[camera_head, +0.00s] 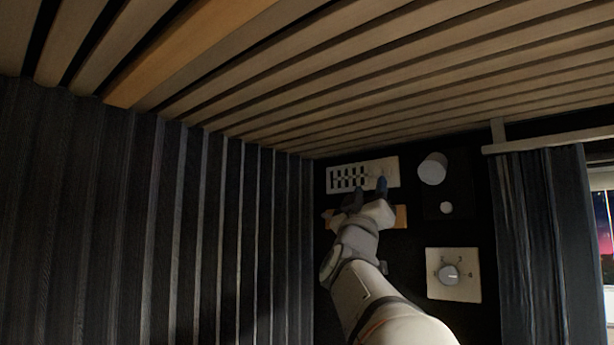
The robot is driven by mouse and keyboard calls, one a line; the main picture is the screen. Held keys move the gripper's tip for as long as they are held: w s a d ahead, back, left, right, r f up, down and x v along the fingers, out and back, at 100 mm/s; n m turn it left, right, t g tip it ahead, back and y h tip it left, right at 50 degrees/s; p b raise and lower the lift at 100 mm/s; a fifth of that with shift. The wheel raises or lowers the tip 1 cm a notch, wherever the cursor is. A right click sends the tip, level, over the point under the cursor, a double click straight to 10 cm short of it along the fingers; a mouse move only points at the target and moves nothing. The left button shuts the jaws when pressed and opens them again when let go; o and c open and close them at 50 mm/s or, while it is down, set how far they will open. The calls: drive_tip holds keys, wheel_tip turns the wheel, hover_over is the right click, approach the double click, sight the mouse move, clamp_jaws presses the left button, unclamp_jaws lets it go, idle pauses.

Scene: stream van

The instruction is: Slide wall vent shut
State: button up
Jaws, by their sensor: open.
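The wall vent (392,166) is a pale rectangular plate high on the dark wall, right of the corner. Dark slots show across its left and middle part, and its right part is plain. My gripper (370,190) reaches up to the vent's lower edge.
A wooden strip (401,216) lies partly behind my gripper. To the right are a pale cylinder (432,168), a small round white knob (446,208) and a numbered dial plate (440,291). A dark curtain (540,240) hangs further right. A slatted wooden ceiling (330,70) is close above.

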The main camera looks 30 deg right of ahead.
sight(378, 173)
drive_tip(key=p+x, duration=0.2)
drive_tip(key=x, duration=0.4)
drive_tip(key=shift+s+d+p, duration=0.1)
drive_tip(key=shift+d+p, duration=0.05)
drive_tip(key=shift+p, duration=0.2)
drive_tip(key=shift+s+d+r, duration=0.1)
drive_tip(key=shift+s+d, duration=0.1)
drive_tip(key=shift+w, duration=0.1)
drive_tip(key=shift+c, duration=0.9)
clamp_jaws()
